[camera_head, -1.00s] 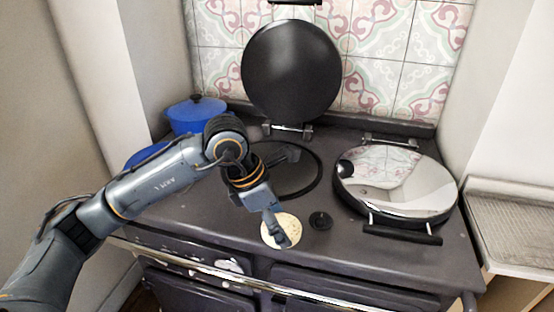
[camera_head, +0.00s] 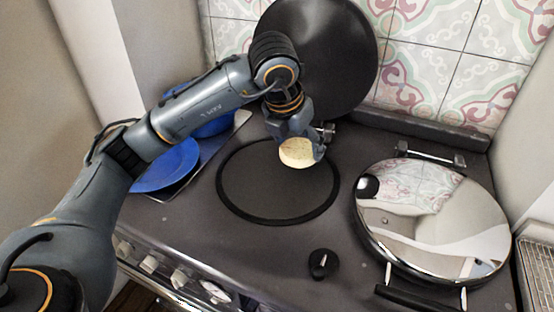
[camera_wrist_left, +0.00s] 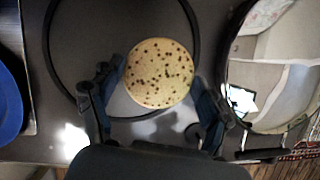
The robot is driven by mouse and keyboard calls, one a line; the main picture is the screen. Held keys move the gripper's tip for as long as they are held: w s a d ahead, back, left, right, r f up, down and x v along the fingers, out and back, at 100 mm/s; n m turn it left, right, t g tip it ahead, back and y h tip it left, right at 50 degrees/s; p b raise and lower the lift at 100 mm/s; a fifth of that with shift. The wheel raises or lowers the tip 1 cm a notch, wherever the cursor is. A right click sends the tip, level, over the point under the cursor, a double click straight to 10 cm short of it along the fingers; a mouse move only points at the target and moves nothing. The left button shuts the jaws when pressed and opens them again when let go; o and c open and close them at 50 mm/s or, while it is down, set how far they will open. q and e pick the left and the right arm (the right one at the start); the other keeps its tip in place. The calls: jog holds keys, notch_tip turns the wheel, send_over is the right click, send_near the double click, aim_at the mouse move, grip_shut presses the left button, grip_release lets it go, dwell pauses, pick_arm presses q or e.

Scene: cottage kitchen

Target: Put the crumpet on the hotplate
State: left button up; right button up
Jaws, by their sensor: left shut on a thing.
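The crumpet (camera_head: 297,153) is a pale round disc with small brown holes. My left gripper (camera_head: 294,136) is shut on it. In the left wrist view the crumpet (camera_wrist_left: 159,73) sits between the two fingers of the left gripper (camera_wrist_left: 152,92). The open hotplate (camera_head: 262,190) is a dark round plate with a black rim, under its raised dark lid (camera_head: 322,50). The crumpet shows over the back right part of the hotplate and appears to be above it. The hotplate's ring (camera_wrist_left: 50,62) also shows behind the crumpet in the wrist view. My right gripper is out of view.
A second hotplate on the right is covered by a shiny domed lid (camera_head: 435,215) with a black front handle. A black knob (camera_head: 322,264) stands at the front. A blue dish (camera_head: 168,165) and a blue pot lie left of the hotplate.

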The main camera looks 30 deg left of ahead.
pick_arm(q)
jog(key=a+f, duration=0.1)
jog(key=f, duration=0.1)
jog(key=w+a+f, duration=0.1)
jog(key=a, duration=0.1)
jog(key=w+a+f+p, duration=0.1)
jog(key=a+f, duration=0.1)
jog(key=shift+a+f, duration=0.25)
jog(key=shift+f, duration=0.1)
jog(key=shift+a+f, duration=0.2)
jog(key=shift+f, duration=0.1)
jog(key=f, duration=0.3)
jog(key=shift+w+a+f, duration=0.1)
jog(key=shift+a, duration=0.15)
jog(key=shift+f, duration=0.2)
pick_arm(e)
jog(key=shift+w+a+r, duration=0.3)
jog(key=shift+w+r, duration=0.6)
pick_arm(q)
jog(key=o, duration=0.4)
jog(key=shift+f, duration=0.1)
jog(key=o, duration=0.5)
jog(key=shift+c, duration=0.2)
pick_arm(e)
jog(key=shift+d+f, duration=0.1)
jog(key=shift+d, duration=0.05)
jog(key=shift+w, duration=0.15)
